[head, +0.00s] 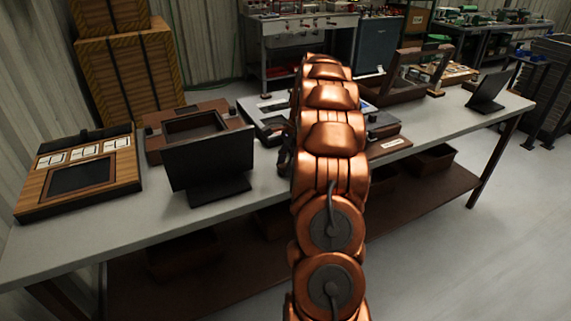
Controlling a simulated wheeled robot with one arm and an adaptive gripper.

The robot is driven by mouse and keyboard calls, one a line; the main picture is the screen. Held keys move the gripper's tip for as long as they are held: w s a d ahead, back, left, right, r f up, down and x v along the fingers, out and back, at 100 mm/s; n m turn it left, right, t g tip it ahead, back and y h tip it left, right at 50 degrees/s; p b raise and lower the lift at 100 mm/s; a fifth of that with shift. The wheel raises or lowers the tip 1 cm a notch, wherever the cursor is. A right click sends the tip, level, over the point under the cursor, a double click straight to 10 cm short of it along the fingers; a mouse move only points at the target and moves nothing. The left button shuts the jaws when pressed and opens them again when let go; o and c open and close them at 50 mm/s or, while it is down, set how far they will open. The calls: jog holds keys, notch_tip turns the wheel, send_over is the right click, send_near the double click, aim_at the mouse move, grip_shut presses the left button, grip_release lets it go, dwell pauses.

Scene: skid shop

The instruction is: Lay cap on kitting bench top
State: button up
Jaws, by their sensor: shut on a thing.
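My copper arm rises through the middle of the head view and reaches over the kitting bench top (240,205), a long pale grey surface. A dark part of my gripper (284,155) shows at the left edge of the arm, low over the bench. The arm hides most of the gripper. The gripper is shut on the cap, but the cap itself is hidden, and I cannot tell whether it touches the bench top.
A black screen (208,165) stands left of my arm, near a wooden panel (82,172) and a brown open frame (192,128). Another dark screen (489,90) is at the right end. Bare bench top lies along the front edge. Striped crates (130,70) stand behind.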

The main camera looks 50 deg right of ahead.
jog(key=o, duration=0.7)
jog(key=shift+f, duration=0.1)
jog(key=shift+o, duration=0.2)
jog(key=v, duration=1.2)
jog(key=shift+p, duration=0.4)
